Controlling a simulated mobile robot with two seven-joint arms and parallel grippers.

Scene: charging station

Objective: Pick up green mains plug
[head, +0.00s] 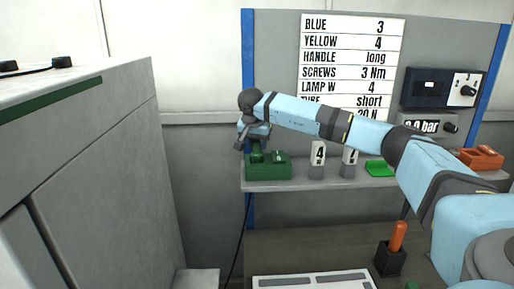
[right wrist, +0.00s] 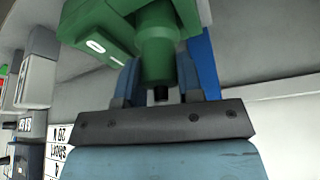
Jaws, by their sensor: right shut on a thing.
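The green mains plug (right wrist: 158,48) shows in the right wrist view as a round green body with a dark stub at its near end. My right gripper (right wrist: 159,82) is shut on it, one finger on each side. In the head view the right gripper (head: 256,143) is at the left end of the shelf, just above a green socket box (head: 270,172). The box also shows beside the plug in the right wrist view (right wrist: 93,45), with a switch. I cannot tell whether the plug is seated in the box. My left gripper is not in view.
Grey numbered blocks (head: 317,160) and a green tray (head: 380,168) stand on the shelf (head: 300,184), right of the box. A label board (head: 350,65) is behind. An orange-handled tool (head: 398,236) is lower right. A grey cabinet (head: 85,170) stands left.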

